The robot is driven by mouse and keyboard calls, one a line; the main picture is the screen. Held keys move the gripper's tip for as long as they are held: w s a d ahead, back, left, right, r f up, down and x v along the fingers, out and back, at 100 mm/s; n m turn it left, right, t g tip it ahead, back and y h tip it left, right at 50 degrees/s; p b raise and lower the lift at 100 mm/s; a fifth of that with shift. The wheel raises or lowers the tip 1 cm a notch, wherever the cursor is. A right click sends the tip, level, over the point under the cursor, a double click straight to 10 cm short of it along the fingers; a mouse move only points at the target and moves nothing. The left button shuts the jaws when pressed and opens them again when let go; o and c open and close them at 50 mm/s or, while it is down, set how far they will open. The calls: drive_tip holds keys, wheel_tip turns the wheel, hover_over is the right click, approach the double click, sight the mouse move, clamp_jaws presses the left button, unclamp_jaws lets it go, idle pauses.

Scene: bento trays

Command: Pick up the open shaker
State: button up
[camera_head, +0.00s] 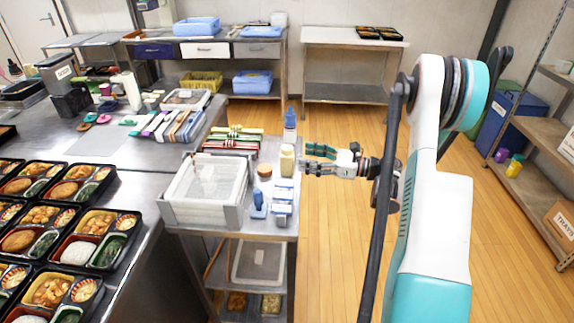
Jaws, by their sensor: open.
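A pale cream shaker (287,161) stands upright on the small metal cart, near its right edge. Its top is too small to tell for sure whether it is open. A short round brown-topped item (264,171), perhaps a lid or small jar, sits just left of it. My gripper (306,159) is open and empty, reaching in from the right with its fingers pointing left at the shaker. A narrow gap shows between the fingertips and the shaker in this view.
A white lidded bin (168,213) fills the cart's left side. Bento trays (112,257) cover the left counter. The floor right of the cart is clear.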

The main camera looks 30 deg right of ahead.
sight(293, 153)
drive_tip(key=b+x, duration=0.2)
drive_tip(key=x, duration=0.5)
drive_tip(key=shift+w+d+b, duration=0.15)
drive_tip(key=shift+d+b, duration=0.1)
drive_tip(key=shift+b, duration=0.1)
drive_tip(key=shift+w+a+r, duration=0.1)
drive_tip(key=shift+w+a, duration=0.1)
drive_tip(key=shift+w, duration=0.1)
drive_tip(key=c, duration=1.2)
